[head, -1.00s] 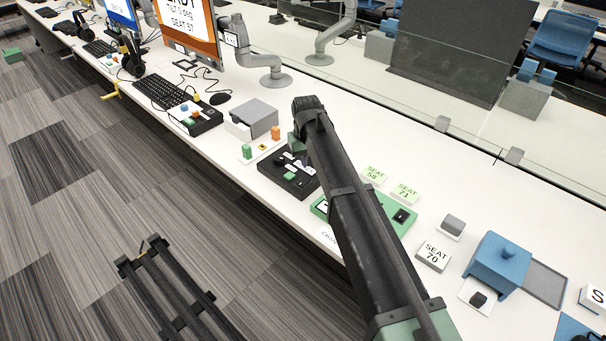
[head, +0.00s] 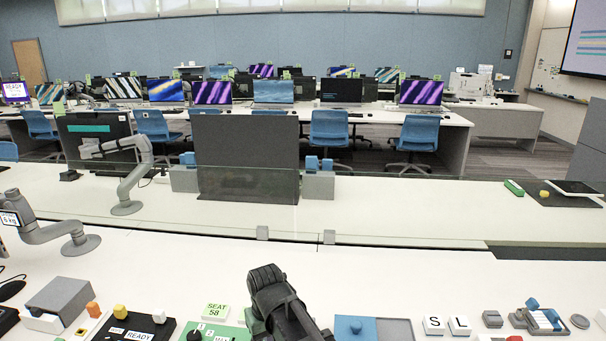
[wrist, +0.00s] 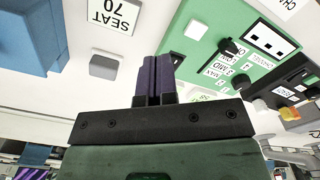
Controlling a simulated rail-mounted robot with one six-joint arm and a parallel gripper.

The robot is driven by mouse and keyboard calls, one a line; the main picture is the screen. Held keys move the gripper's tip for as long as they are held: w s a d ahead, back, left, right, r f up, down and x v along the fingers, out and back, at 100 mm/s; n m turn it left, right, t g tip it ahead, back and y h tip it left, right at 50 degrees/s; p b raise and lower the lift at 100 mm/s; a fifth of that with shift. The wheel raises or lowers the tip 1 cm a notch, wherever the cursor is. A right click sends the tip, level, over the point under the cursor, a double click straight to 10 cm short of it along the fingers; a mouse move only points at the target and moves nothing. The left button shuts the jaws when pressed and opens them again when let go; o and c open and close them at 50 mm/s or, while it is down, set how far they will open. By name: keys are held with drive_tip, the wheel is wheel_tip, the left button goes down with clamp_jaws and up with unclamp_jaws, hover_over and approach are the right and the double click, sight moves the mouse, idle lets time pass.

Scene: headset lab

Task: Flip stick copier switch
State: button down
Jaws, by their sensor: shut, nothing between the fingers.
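A green control box (wrist: 225,48) fills the upper middle of the wrist view; its edge also shows in the head view (head: 222,331). It carries a black knob (wrist: 230,47) beside printed settings, a white label with dark port shapes (wrist: 272,39), a small white square (wrist: 196,30) and a dark part (wrist: 177,58) near its edge. I cannot read a name that marks it as the stick copier. My gripper (wrist: 157,62) is shut and empty, its dark purple fingers together, close to the box's near edge in the picture; contact cannot be told. In the head view my arm hides the fingers.
A black box with a READY label (head: 137,330) stands left of the green box. A SEAT 70 sign (wrist: 112,14), a grey block (wrist: 104,67) and a blue box (wrist: 30,35) lie on the other side. A clear low screen (head: 400,225) runs along the desk behind.

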drive_tip(key=s+d+r+m+p, duration=0.1)
drive_tip(key=s+d+m, duration=0.2)
drive_tip(key=d, duration=1)
drive_tip(key=s+d+r+m+p, duration=0.1)
drive_tip(key=s+d+r+m, duration=0.1)
drive_tip(key=d, duration=1.1)
drive_tip(key=shift+s+d+m, duration=0.15)
drive_tip(key=shift+s+m, duration=0.35)
drive_tip(key=shift+s, duration=0.25)
drive_tip(key=w+a+r+n+p, duration=0.15)
drive_tip(key=a+n, duration=0.45)
drive_tip(key=a, duration=1.5)
drive_tip(key=w+a+n+t, duration=0.1)
drive_tip(key=w+a+n, duration=0.3)
drive_tip(key=a, duration=1.6)
drive_tip(key=w+a+r+n+p, duration=0.1)
drive_tip(key=a+n, duration=0.6)
drive_tip(key=a, duration=1.4)
drive_tip(key=f+b, duration=0.4)
drive_tip(key=f, duration=0.1)
drive_tip(key=w+f+b, duration=0.1)
drive_tip(key=f+b, duration=0.3)
drive_tip(key=b, duration=0.1)
drive_tip(key=f+b, duration=0.5)
drive_tip(key=shift+w+d+f, duration=0.2)
drive_tip(key=shift+w+f, duration=0.05)
drive_tip(key=shift+f, duration=0.05)
drive_tip(key=shift+r, duration=0.1)
